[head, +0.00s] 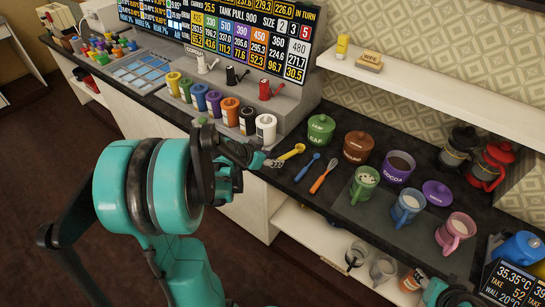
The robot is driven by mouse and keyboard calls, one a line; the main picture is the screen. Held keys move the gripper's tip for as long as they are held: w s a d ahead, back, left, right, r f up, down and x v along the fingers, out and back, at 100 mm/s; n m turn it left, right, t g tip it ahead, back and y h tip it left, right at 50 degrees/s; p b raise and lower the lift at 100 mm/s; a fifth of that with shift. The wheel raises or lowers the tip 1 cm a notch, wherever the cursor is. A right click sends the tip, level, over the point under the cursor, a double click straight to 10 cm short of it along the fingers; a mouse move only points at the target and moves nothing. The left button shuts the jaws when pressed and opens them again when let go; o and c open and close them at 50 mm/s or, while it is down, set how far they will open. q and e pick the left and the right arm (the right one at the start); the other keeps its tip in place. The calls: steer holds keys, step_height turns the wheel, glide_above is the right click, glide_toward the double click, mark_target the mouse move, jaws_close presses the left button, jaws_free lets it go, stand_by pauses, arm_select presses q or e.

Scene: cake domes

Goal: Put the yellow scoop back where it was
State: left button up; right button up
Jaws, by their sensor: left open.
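The yellow scoop (291,153) lies on the dark counter, left of a blue scoop (307,167) and an orange-handled utensil (323,177). My left gripper (262,160) is open at the handle end of the yellow scoop. From this angle I cannot tell whether the handle is between its fingers. A teal and black part of my right arm shows at the bottom right edge; its fingers cannot be made out.
A green jar (320,129), a brown jar (358,146) and an open purple cocoa jar (398,167) stand behind, with a purple lid (437,193) beside them. Green (363,186), blue (407,208) and pink (456,231) mugs stand in front. Coloured cups (231,111) line the rack at left.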

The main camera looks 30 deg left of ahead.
arm_select(q)
steer(key=shift+p+v, duration=0.55)
steer(key=shift+v, duration=0.35)
steer(key=shift+r, duration=0.2)
steer(key=v, duration=1.2)
steer(key=s+d+f+n+g+y, duration=0.1)
steer(key=s+d, duration=0.2)
steer(key=d, duration=0.6)
steer(key=s+d+f+n+g, duration=0.1)
steer(key=s+d, duration=0.3)
steer(key=d, duration=0.6)
steer(key=shift+d+y, duration=0.2)
steer(key=shift+y, duration=0.2)
